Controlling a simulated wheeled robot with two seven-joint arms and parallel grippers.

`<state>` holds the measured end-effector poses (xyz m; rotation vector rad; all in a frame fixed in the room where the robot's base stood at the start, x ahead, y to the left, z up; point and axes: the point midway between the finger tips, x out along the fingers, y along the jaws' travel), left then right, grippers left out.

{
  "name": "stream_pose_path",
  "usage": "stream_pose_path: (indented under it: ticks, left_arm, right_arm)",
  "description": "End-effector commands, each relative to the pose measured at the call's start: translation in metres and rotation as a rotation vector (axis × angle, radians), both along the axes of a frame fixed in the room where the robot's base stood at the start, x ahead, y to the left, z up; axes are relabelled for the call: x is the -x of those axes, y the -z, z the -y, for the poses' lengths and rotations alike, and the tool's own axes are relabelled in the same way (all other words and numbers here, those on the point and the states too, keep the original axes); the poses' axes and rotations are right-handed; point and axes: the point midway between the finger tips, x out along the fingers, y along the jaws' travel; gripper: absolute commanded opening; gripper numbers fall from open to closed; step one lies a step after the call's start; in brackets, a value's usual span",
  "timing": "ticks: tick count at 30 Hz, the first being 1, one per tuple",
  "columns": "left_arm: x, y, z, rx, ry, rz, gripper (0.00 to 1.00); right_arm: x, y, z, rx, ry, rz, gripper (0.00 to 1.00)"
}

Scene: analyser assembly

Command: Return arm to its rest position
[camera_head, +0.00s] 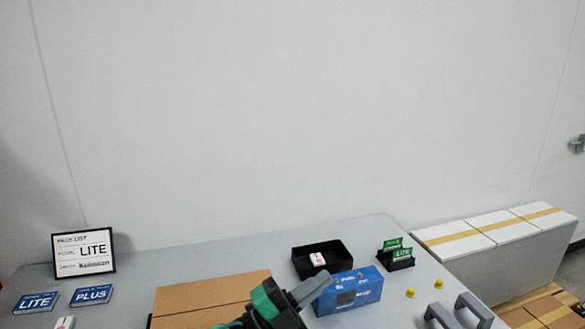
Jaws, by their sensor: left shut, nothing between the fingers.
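My left gripper (315,288) comes in at the bottom middle, with a green and black body and grey fingers pointing up and right. The fingers are together with nothing between them. In the picture they overlap the left end of a blue box (358,288); I cannot tell whether they touch it.
On the grey table (215,255) are a brown carton (215,297), a black tray (338,255) holding a small pink and white item, green cards in a black holder (397,254), yellow pieces (438,284), LITE (36,303) and PLUS (91,296) boxes, and a pick-list sign (83,252). White boxes (495,230) stand right.

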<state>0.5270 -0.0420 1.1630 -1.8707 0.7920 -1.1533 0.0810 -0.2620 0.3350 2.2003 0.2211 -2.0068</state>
Motion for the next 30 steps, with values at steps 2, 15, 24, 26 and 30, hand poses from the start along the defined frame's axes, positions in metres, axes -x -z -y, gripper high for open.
stream_pose_path:
  ticks: [2,15,24,26,30]
  left_arm:
    - [-0.009,0.006,-0.024,0.111,-0.118,-0.130,0.00]
    - [0.001,0.153,-0.182,0.399,-0.768,-0.975,0.00]
    - [0.117,0.272,-0.247,0.329,-1.068,-1.583,0.00]
    - [0.139,0.284,-0.253,0.305,-1.100,-1.671,0.00]
    - [0.188,0.305,-0.264,0.245,-1.156,-1.848,0.00]
  right_arm:
    - [0.000,0.000,0.000,0.000,0.000,0.000,0.00]
    - [0.000,0.000,0.000,0.000,0.000,0.000,0.00]
    - [0.000,0.000,0.000,0.000,0.000,0.000,0.00]
    - [0.000,0.000,0.000,0.000,-0.001,0.000,0.00]
    - [0.000,0.000,0.000,0.000,-0.001,0.000,0.00]
